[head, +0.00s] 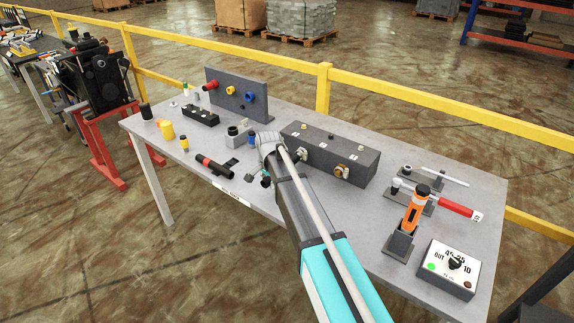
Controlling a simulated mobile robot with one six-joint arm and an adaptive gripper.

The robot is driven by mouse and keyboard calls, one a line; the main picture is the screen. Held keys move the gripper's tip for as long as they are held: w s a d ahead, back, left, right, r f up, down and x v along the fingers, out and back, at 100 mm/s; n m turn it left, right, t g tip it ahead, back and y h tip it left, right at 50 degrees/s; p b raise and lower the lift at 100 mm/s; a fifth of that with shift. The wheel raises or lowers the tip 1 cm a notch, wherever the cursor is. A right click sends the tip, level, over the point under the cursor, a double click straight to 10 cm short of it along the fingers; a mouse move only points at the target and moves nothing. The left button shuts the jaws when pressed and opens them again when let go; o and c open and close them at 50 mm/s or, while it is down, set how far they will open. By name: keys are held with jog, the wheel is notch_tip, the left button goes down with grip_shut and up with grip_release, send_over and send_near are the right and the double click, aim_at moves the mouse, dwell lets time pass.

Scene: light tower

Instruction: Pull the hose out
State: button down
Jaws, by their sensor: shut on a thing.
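The hose, as far as I can tell, is the black tube with a red band (213,166), lying slanted near the front edge of the table. My arm comes in from the bottom and ends in a pale wrist over the middle of the table. The contact itself is too small to make out. An upright dark panel (230,89) with red, yellow and blue fittings stands at the back left.
A grey box with fittings (345,170) stands close to the right of my wrist. An orange-handled tool in a stand (416,213), a red-handled tool (455,207) and a control box (440,277) are on the right. Small parts stand at left. A yellow rail (430,118) runs behind the table.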

jog(key=shift+s+a, duration=0.6)
jog(key=shift+s, duration=0.2)
jog(key=shift+s+a, duration=0.25)
jog(key=shift+s, duration=0.1)
jog(key=shift+r+p, duration=0.55)
jog(key=shift+r, duration=0.05)
jog(key=shift+f, duration=0.1)
dwell(0.3)
